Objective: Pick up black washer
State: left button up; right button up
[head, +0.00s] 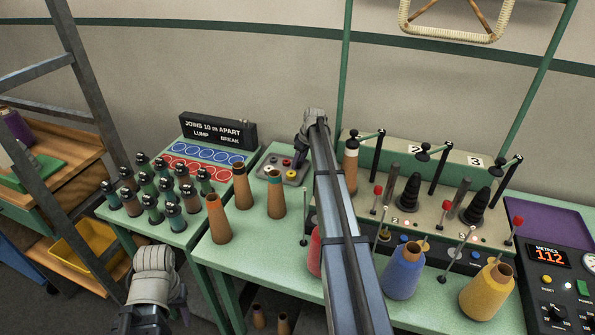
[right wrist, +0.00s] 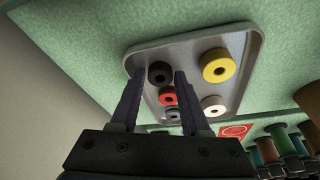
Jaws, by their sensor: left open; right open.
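The black washer (right wrist: 160,72) lies in a grey tray (right wrist: 148,56) on the green table. In the right wrist view it sits between the two fingertips of my right gripper (right wrist: 159,76), which is open and holds nothing. I cannot tell how high the fingertips are above it. A red washer (right wrist: 168,96), a dark grey washer (right wrist: 173,115), a yellow washer (right wrist: 217,65) and a white washer (right wrist: 213,104) share the tray. In the head view my right gripper (head: 300,158) is over the tray (head: 268,173). My left gripper (head: 178,308) is open and empty at the lower left.
Brown cones (head: 218,218) stand left of and in front of the tray. Several small spools (head: 172,218) stand on the left table, beside a card of blue and red circles (head: 190,170). A black sign (head: 218,130) stands behind. Blue (head: 403,272) and yellow yarn cones (head: 487,292) are at right.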

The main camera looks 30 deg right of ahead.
aim_at(299, 164)
jog(key=shift+r, duration=0.1)
grip_shut()
jog(key=shift+r, duration=0.1)
dwell(0.5)
notch_tip(299, 164, up, 10)
jog(key=p, duration=1)
